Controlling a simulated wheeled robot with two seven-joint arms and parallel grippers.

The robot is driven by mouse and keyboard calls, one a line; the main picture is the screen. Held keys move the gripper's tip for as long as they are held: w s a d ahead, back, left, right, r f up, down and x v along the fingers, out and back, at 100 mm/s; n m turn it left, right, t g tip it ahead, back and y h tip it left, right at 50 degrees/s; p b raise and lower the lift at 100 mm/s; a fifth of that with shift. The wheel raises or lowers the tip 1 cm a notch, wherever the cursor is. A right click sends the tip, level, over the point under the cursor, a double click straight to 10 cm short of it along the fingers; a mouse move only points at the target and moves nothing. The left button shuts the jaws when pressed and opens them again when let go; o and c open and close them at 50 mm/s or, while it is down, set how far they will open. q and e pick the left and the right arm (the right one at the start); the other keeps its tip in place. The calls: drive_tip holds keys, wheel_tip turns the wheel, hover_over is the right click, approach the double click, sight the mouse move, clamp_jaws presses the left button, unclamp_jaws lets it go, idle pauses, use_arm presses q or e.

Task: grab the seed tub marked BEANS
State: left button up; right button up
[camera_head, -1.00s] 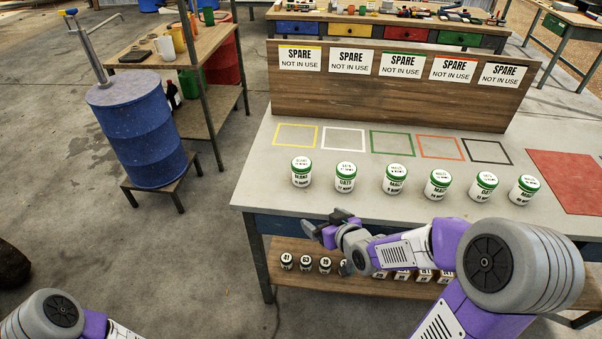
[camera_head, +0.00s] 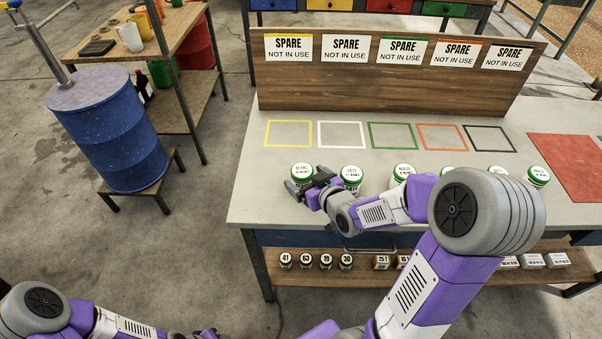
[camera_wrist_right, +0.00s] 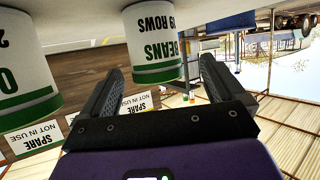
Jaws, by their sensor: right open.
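The seed tub marked BEANS (camera_head: 302,170) is white with a green-rimmed lid and stands at the left end of a row on the grey bench. In the right wrist view, which is upside down, its label reads BEANS, 19 ROWS or similar (camera_wrist_right: 155,48). My right gripper (camera_head: 307,184) is open at the tub's near side. In the wrist view its fingers (camera_wrist_right: 160,68) point at the tub, which shows in the gap between the tips; I cannot tell if they touch it. My left gripper (camera_head: 205,334) barely shows at the bottom edge.
A second tub (camera_head: 351,173) stands close to the right, also in the wrist view (camera_wrist_right: 25,75); several more follow, partly behind my right arm. Coloured outlines (camera_head: 289,134) lie empty behind the row, before a board with SPARE signs (camera_head: 290,84). A lower shelf (camera_head: 340,273) holds small containers.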

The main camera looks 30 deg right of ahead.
sight(299, 171)
drive_tip(key=shift+d+b+x, duration=0.1)
drive_tip(key=shift+b+x, duration=0.2)
drive_tip(key=shift+x, duration=1.15)
drive_tip(key=shift+d+b+x, duration=0.15)
drive_tip(key=shift+b+x, duration=0.1)
drive_tip(key=shift+x, duration=1.15)
drive_tip(key=c, duration=1.1)
drive_tip(key=shift+c, duration=0.2)
